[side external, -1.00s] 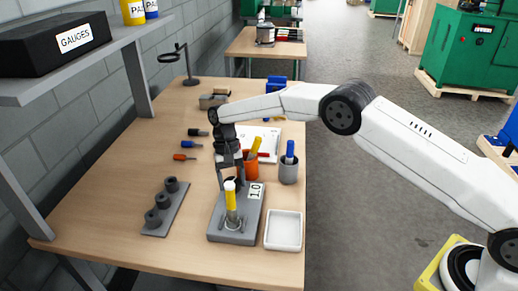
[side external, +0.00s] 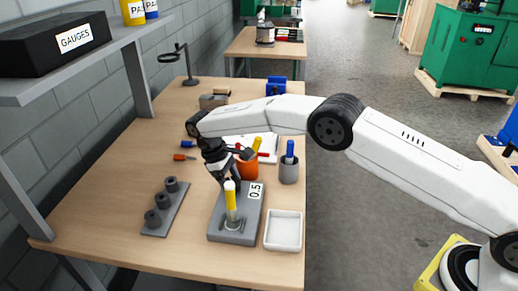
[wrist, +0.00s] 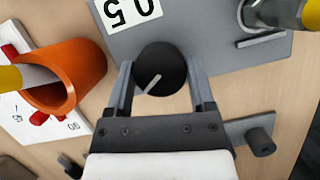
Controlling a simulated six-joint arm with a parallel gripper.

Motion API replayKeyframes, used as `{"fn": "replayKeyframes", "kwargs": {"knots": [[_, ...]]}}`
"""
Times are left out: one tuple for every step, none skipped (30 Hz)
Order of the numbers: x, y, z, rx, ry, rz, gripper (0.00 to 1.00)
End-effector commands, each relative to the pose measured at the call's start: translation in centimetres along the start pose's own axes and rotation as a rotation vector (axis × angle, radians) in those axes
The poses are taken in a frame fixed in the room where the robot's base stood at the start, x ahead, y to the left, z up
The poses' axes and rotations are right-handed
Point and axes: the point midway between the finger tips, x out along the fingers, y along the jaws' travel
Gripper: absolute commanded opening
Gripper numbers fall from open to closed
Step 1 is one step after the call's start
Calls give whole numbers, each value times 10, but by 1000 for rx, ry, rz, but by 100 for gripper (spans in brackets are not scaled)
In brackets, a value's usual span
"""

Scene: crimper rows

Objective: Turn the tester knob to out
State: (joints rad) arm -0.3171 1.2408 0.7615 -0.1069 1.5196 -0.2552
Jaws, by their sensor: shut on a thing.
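The tester (side external: 251,214) is a grey block near the front of the bench. Its white label (side external: 257,191) appears to read 05; it also shows upside down in the wrist view (wrist: 131,10). The black round knob (wrist: 163,62) has a white pointer line, which runs toward the lower left in the wrist view. My gripper (wrist: 160,77) is shut on the knob, one finger on each side. In the side view my gripper (side external: 229,182) leans down onto the tester and hides most of the knob. No "out" marking is readable.
A yellow-topped cylinder (side external: 230,196) stands upright on the tester, close to my gripper. An orange cup (side external: 247,168) and a grey cup (side external: 288,174) stand behind. A white tray (side external: 283,232) lies to the right, a grey rack with pegs (side external: 160,223) to the left.

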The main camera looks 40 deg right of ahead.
Motion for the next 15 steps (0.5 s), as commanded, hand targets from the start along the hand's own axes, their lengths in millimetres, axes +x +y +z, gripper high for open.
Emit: {"fn": "replayKeyframes", "kwargs": {"knots": [[0, 0, 0, -40, 3, 19, 10], [0, 0, 0, -68, 3, 31, 10], [0, 0, 0, -103, 3, 45, 10], [0, -1, 0, -129, 3, 56, 10], [0, 0, 0, -155, 2, 67, 10], [0, -1, 0, -189, 3, 81, 10], [-1, -1, 0, -216, 4, 92, 10], [-1, -1, 0, -243, 3, 104, 10], [0, -1, 0, -278, 3, 117, 10], [0, -1, 0, -304, 3, 129, 10], [0, -1, 0, -331, 2, 140, 10], [0, -2, 0, -367, 3, 154, 10], [-1, -2, 0, -393, 4, 165, 10], [0, -2, 0, -418, 2, 176, 10], [0, -2, 0, -454, 3, 191, 10]]}}
